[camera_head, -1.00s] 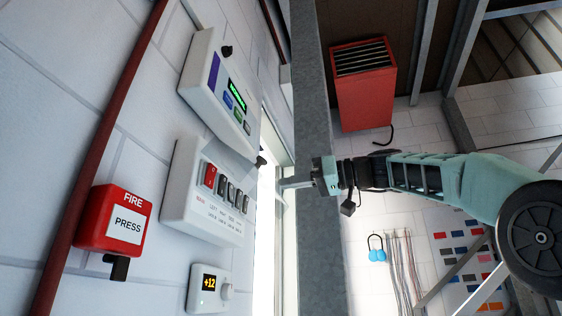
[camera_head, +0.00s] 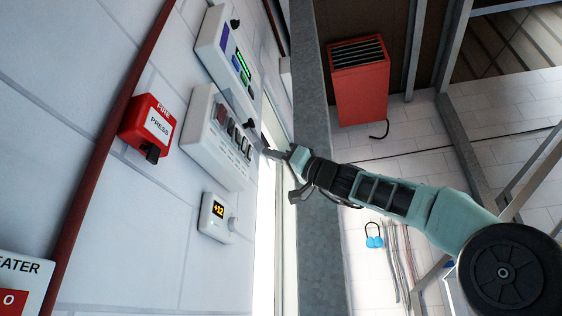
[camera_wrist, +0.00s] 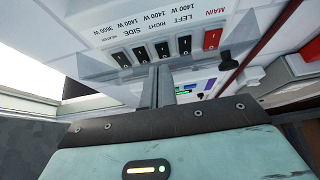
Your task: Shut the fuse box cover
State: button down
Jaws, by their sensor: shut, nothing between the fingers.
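The fuse box (camera_head: 210,150) is the white wall box with a row of switches, in the middle of three wall units. Its see-through cover is hard to make out. It seems to stand out from the box's upper edge, with a black knob (camera_head: 250,122) at its outer edge. The red main switch looks dulled behind it. My gripper (camera_head: 262,150) is shut and empty, just right of the switches and below the knob. In the wrist view, my gripper (camera_wrist: 165,84) points at the black switches (camera_wrist: 143,53), with the knob (camera_wrist: 228,62) to its right. Contact cannot be told.
A white display unit (camera_head: 217,55) is above the fuse box, and a thermostat (camera_head: 216,217) is below. A red fire button (camera_head: 148,128) is to the left. A grey steel post (camera_head: 312,90) stands close behind my gripper.

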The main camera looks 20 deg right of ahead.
jog(key=shift+w+a+f+b, duration=0.5)
jog(key=shift+a+f+b, duration=0.1)
jog(key=shift+a, duration=0.1)
jog(key=shift+w+a+f+b, duration=0.45)
jog(key=shift+a+f, duration=0.1)
jog(key=shift+a, duration=0.15)
jog(key=b+v, duration=1.3)
jog(key=v, duration=0.4)
jog(key=shift+d+b, duration=0.15)
jog(key=shift+b, duration=0.15)
jog(key=shift+s, duration=0.15)
